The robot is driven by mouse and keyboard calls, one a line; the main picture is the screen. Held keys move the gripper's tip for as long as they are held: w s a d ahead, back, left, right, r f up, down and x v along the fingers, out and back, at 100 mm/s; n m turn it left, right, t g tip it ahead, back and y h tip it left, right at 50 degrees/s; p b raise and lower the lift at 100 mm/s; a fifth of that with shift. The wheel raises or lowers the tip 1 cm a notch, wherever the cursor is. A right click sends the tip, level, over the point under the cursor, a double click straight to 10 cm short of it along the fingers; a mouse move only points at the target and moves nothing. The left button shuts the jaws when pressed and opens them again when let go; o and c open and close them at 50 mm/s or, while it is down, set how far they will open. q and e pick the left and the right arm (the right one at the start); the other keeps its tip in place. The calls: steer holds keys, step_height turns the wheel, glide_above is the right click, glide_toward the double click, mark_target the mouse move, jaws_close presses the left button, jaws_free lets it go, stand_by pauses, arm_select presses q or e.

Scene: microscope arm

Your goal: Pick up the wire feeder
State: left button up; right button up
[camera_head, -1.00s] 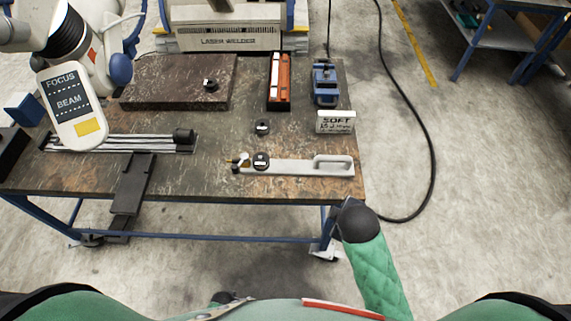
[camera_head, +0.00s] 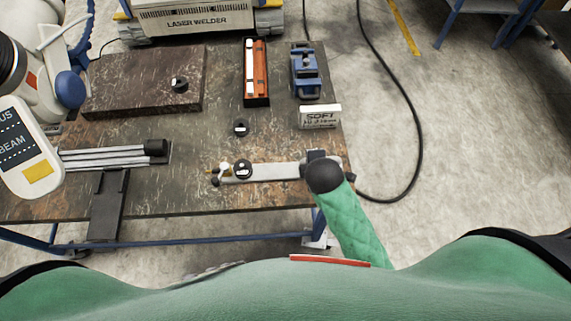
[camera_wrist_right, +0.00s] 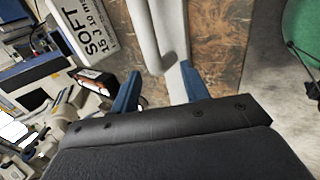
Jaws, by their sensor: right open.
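The wire feeder (camera_head: 265,173) is a long pale grey bar with small black, white and brass parts at its left end. It lies near the front edge of the workbench. My right gripper (camera_head: 318,157) is over its right end and hides the handle in the head view. In the right wrist view my open gripper (camera_wrist_right: 160,86) has its blue fingers apart, with the feeder's pale handle (camera_wrist_right: 146,38) and grey bar appearing between them. I cannot tell whether the fingers touch it. My left gripper is not in view.
A white SOFT block (camera_head: 320,116), a blue vise-like device (camera_head: 306,75) and an orange level-like tool in a black tray (camera_head: 256,72) stand behind the feeder. The white microscope head (camera_head: 28,150) overhangs the left side. A black cable lies on the floor at right.

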steer(key=w+f+p, duration=0.2)
steer(key=shift+w+d, duration=0.2)
steer(key=shift+w, duration=0.2)
steer(key=shift+w+f+p, duration=0.25)
steer(key=shift+f+p, duration=0.05)
steer(key=shift+p, duration=0.1)
steer(key=shift+p+x, duration=0.35)
steer(key=shift+x, duration=0.55)
steer(key=shift+w+f, duration=0.1)
steer(key=shift+f, duration=0.3)
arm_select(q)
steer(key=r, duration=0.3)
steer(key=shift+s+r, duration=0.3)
arm_select(e)
steer(key=shift+r, duration=0.1)
jaws_close()
